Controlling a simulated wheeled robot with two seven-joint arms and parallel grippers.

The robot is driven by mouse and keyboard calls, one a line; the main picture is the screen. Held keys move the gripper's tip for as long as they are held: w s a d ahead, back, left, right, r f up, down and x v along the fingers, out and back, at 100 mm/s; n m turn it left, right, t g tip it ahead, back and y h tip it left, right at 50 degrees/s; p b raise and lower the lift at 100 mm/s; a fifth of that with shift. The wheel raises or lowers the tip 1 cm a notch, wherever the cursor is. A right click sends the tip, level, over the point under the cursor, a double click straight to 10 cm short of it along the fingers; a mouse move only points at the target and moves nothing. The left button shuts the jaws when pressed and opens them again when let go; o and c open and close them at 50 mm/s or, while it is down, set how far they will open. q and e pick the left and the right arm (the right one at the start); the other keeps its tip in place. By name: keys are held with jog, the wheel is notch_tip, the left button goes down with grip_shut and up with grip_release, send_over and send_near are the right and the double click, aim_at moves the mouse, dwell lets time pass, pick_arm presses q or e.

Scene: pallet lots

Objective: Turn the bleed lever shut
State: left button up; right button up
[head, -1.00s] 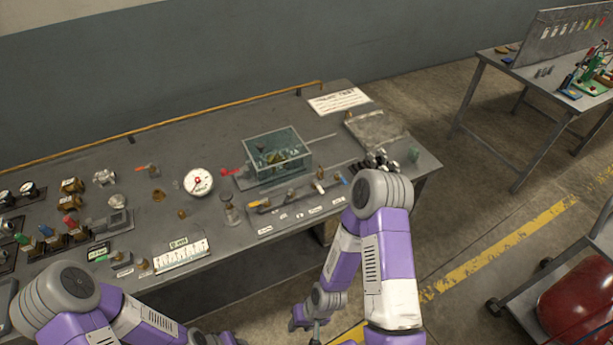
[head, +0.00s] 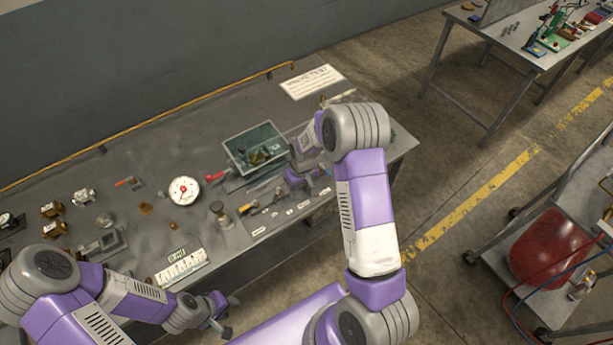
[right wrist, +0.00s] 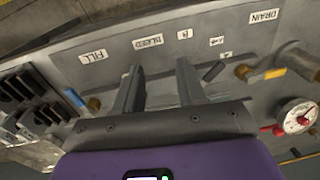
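The valve strip (head: 262,222) lies along the bench's front edge, with white labels. In the right wrist view it appears upside down, and the BLEED label (right wrist: 148,41) sits just beyond my right gripper (right wrist: 160,88). The gripper's two fingers are apart, with nothing clearly held between them. I cannot make out the bleed lever itself; the fingers may hide it. A dark handle (right wrist: 213,71) shows right of the fingers. In the head view my right gripper (head: 302,182) is low over the strip's right part. My left gripper (head: 222,314) hangs in front of the bench, its opening unclear.
A clear open-topped tank (head: 254,146) stands behind the strip, close to my right gripper. A round gauge (head: 184,190) and a red-handled valve (head: 216,176) are left of it. A yellow handle (right wrist: 265,74) is by the DRAIN label, a blue one (right wrist: 75,97) near FILL.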

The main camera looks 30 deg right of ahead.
jog(key=shift+h, duration=0.5)
jog(key=w+d+r, duration=0.1)
jog(key=d+r, duration=0.1)
jog(key=r, duration=0.1)
jog(key=w+d+r, duration=0.1)
jog(key=d+r, duration=0.1)
jog(key=shift+w+r, duration=0.2)
jog(key=shift+w, duration=0.1)
jog(key=shift+w+d+f, duration=0.1)
jog(key=shift+f, duration=3.5)
grip_shut()
